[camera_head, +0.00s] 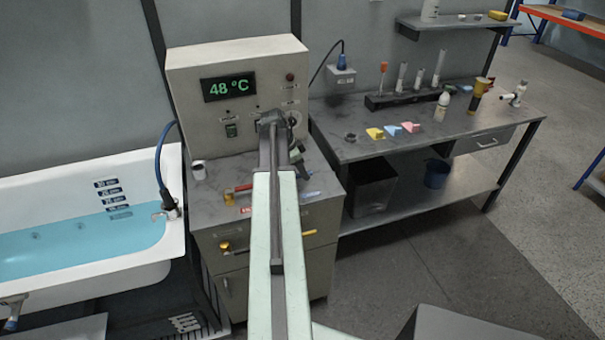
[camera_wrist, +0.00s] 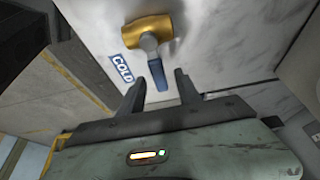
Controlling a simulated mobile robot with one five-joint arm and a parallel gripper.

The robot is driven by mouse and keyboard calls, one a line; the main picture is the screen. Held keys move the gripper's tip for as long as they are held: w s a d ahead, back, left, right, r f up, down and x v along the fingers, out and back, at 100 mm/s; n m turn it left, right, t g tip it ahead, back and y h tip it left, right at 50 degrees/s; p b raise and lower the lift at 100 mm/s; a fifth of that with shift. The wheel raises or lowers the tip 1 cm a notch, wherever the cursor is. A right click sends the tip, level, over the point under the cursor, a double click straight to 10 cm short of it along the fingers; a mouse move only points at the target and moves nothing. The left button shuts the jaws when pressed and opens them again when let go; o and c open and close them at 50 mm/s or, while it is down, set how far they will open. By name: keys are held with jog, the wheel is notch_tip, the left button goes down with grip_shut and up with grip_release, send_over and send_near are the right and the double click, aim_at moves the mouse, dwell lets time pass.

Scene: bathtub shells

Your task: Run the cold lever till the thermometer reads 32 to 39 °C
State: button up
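The thermometer display (camera_head: 230,88) on the beige cabinet reads 48 °C in green. In the wrist view the cold lever (camera_wrist: 158,76) is a blue handle on a brass valve (camera_wrist: 150,38), beside a blue "COLD" label (camera_wrist: 121,69). My gripper (camera_wrist: 161,80) is open, and the blue handle's end appears between its two fingertips. I cannot tell whether they touch it. In the head view the blue handle (camera_head: 311,195) shows just right of my arm, which hides its valve and most of my gripper. A red lever (camera_head: 243,188) lies left of my arm.
The bathtub (camera_head: 85,277) with blue water (camera_head: 75,245) and a depth scale stands at left. A blue hose runs to its edge. A white cup (camera_head: 198,170) stands on the counter. The workbench (camera_head: 350,150) at right holds bottles, sponges and tubes.

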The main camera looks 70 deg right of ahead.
grip_shut()
dwell(1.3)
